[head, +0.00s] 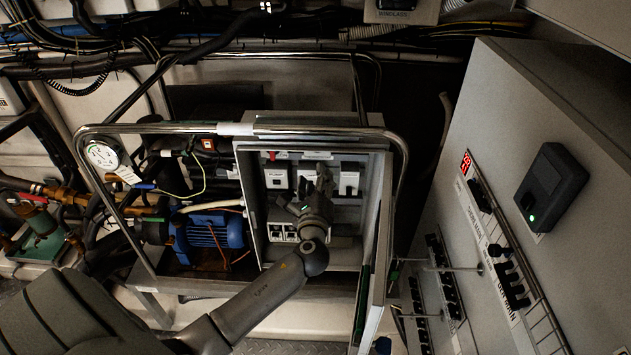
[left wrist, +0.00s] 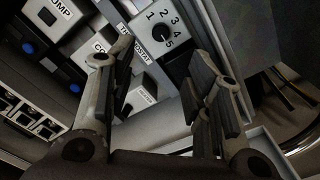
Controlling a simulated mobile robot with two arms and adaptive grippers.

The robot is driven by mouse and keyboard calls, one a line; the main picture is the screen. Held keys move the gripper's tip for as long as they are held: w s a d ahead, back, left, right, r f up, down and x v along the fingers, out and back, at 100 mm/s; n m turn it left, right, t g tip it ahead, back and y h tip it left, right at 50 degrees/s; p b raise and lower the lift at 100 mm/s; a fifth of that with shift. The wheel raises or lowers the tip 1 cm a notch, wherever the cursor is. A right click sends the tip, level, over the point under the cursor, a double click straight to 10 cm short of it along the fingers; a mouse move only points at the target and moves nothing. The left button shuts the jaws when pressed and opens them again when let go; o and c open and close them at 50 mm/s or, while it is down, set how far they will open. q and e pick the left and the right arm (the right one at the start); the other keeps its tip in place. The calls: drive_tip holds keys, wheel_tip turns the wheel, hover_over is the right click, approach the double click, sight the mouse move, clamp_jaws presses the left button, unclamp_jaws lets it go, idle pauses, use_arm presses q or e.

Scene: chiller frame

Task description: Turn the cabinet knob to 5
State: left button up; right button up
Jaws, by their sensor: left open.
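In the left wrist view, the black round knob (left wrist: 160,33) sits on a white panel with the numbers 1 to 5 around its right side. A label strip reading as thermostat runs beside it. I cannot tell clearly which number its pointer faces. My left gripper (left wrist: 160,68) is open and empty, its fingers spread below and to both sides of the knob, apart from it. In the head view my left gripper (head: 321,178) reaches into the open grey cabinet (head: 387,205), and I cannot pick out the knob there. My right gripper is not in view.
White modules (head: 276,178) line the cabinet, with sockets (head: 283,231) below. The open cabinet door (head: 376,270) stands at the right. A metal tube frame (head: 190,129) surrounds the cabinet and a blue motor (head: 209,238). A grey switch panel (head: 500,150) closes off the right side.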

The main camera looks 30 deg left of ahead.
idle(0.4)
use_arm(q)
drive_tip(key=s+d+f+n+g+h+b, duration=0.15)
drive_tip(key=s+f, duration=0.25)
drive_tip(key=f, duration=0.8)
drive_tip(key=s+d+f+n+g+h, duration=0.1)
drive_tip(key=s+f+n+g+h, duration=0.3)
drive_tip(key=f, duration=0.9)
drive_tip(key=s+d+f+g+b, duration=0.15)
drive_tip(key=s+f, duration=0.35)
drive_tip(key=f, duration=0.7)
drive_tip(key=s+d+f+n+g+h, duration=0.1)
drive_tip(key=s+d+f+n+g, duration=0.1)
drive_tip(key=s+f, duration=0.5)
drive_tip(key=s+d+f+n+g+h+b, duration=0.1)
drive_tip(key=s+d+f+n, duration=0.3)
drive_tip(key=s, duration=1.4)
drive_tip(key=s+d+f+n+g+h+b, duration=0.1)
drive_tip(key=s+d+f+n+g+h, duration=0.1)
drive_tip(key=s+f+n, duration=0.5)
drive_tip(key=s+d+f+g, duration=0.1)
drive_tip(key=s+f+g, duration=0.1)
drive_tip(key=s+f, duration=0.2)
drive_tip(key=shift+s+f, duration=0.3)
drive_tip(key=shift+s, duration=0.75)
